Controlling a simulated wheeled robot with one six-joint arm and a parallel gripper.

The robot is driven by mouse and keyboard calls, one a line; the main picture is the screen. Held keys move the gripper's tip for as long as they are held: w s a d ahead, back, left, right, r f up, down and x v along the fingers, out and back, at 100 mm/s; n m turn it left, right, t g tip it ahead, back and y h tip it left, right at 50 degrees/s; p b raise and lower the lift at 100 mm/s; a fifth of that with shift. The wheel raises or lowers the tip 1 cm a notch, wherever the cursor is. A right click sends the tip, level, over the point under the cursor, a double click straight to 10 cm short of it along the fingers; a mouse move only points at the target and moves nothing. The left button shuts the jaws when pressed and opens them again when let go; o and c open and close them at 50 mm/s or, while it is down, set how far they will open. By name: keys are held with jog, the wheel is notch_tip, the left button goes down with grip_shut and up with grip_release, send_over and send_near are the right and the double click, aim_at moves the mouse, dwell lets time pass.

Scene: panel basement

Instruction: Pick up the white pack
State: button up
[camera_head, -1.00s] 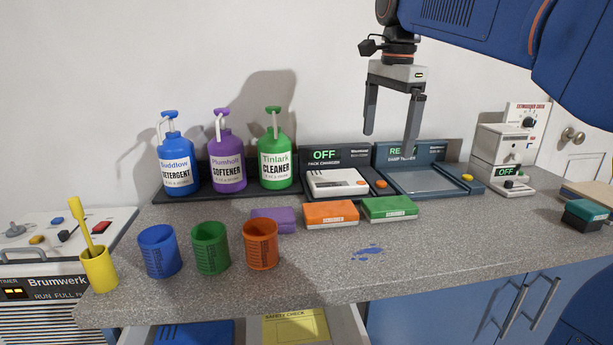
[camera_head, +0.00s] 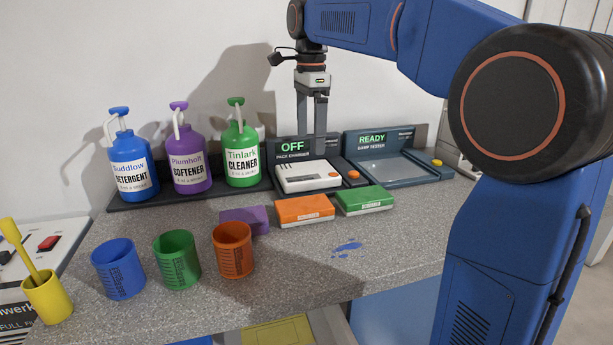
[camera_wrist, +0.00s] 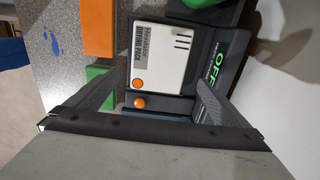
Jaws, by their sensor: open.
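The white pack (camera_head: 307,178) lies in the dark pack charger (camera_head: 292,146), whose display reads OFF.
The green cleaner bottle (camera_head: 240,155) stands close left.

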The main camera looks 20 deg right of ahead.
aim_at(307, 170)
notch_tip(307, 170, down, 3)
jog(key=shift+f, duration=0.2)
jog(key=shift+s+a+f, duration=0.1)
jog(key=shift+a+f, duration=0.1)
jog(key=shift+f, duration=1.1)
jog(key=shift+a+f, duration=0.2)
jog(key=shift+f, duration=1.1)
jog(key=shift+r, duration=0.1)
jog(key=c, duration=1.2)
